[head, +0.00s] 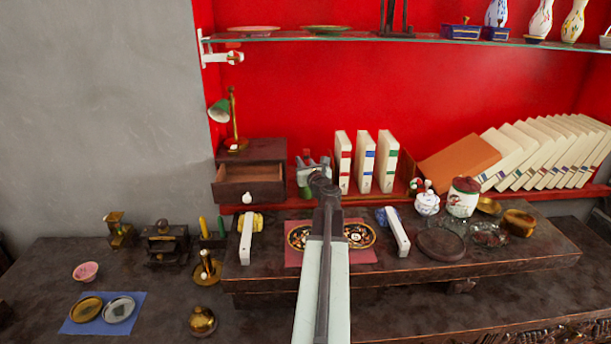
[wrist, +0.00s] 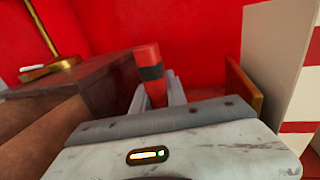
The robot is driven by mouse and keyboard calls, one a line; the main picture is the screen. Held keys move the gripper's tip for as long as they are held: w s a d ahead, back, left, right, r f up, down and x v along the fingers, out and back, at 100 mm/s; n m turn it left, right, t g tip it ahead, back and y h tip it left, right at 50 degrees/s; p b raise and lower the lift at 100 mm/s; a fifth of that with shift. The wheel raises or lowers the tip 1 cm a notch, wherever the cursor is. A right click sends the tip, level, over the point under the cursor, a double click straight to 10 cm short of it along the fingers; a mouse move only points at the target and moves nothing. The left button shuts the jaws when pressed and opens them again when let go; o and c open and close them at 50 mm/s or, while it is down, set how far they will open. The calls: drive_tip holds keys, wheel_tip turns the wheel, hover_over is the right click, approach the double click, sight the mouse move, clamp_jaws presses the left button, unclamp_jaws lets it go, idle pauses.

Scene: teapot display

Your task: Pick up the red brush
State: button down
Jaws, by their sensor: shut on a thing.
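The red brush (wrist: 149,72) stands almost upright in the wrist view, with a dark band around it. Its lower part is between the two pale fingers of my gripper (wrist: 156,92), which is shut on it. In the head view my gripper (head: 313,171) is at the back of the dark table, between the small drawer cabinet and the upright books. The brush is mostly hidden there behind the gripper and arm, so I cannot tell whether it touches a surface.
The wooden cabinet (head: 251,150) with its drawer pulled out is close on the left, with a green lamp (head: 220,111) on top. White books (head: 363,162) stand close on the right. A glass shelf (head: 350,38) with dishes and vases is above. A lidded jar (head: 463,198) stands farther right.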

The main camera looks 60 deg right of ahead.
wheel_tip(320, 180, up, 12)
drive_tip(key=p, duration=1.2)
wheel_tip(320, 180, down, 12)
drive_tip(key=b, duration=1.2)
drive_tip(key=c, duration=1.8)
unclamp_jaws()
drive_tip(key=o, duration=0.5)
drive_tip(key=shift+c, duration=0.2)
drive_tip(key=shift+r, duration=0.1)
